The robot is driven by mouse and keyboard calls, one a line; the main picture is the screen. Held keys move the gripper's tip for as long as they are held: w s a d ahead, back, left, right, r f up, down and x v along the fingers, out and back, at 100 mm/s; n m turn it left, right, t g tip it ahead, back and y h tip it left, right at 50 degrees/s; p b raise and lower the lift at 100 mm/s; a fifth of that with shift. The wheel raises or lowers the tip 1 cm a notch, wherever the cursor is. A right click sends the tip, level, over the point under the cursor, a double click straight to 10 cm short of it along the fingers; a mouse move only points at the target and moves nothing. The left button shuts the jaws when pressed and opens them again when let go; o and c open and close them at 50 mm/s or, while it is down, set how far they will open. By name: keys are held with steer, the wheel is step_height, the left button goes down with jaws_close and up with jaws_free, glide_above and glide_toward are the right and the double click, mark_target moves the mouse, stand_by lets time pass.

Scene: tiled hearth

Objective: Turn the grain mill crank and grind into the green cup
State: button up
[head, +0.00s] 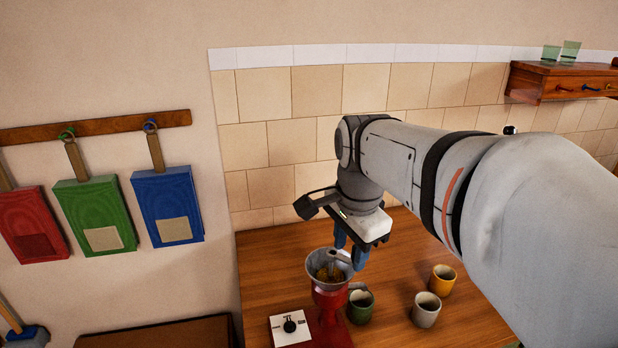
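The red grain mill (329,304) stands on the wooden table, with a grey hopper (317,272) on top holding yellowish-brown contents. The green cup (360,308) stands upright right beside the mill, to its right; its inside looks dark. A grey metal piece shows at the hopper's mouth, but I cannot tell which part is the crank or where its handle is. My gripper (351,249), with blue fingers, points down just above the hopper's right rim. The arm's wrist hides part of it, so I cannot tell whether the fingers hold anything.
A yellow cup (442,280) and a grey cup (426,310) stand right of the green cup. The table (275,255) is bare behind the mill.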

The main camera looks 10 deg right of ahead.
steer(key=w+d+r+m, duration=0.1)
steer(key=m, duration=0.2)
steer(key=w+d+r+m+g, duration=0.1)
steer(key=w+m, duration=0.1)
steer(key=m, duration=0.1)
steer(key=w+d+r+m, duration=0.1)
steer(key=w+m, duration=0.1)
steer(key=m, duration=0.2)
steer(key=shift+d+r, duration=0.25)
steer(key=shift+r, duration=0.05)
steer(key=m, duration=0.2)
steer(key=b, duration=0.7)
glide_above(342, 260)
steer(key=s+d, duration=0.2)
steer(key=d, duration=0.1)
steer(key=shift+g, duration=0.3)
steer(key=f, duration=0.8)
steer(key=shift+w+a, duration=0.2)
steer(key=shift+a, duration=0.05)
steer(key=shift+f, duration=0.15)
steer(key=shift+c, duration=0.2)
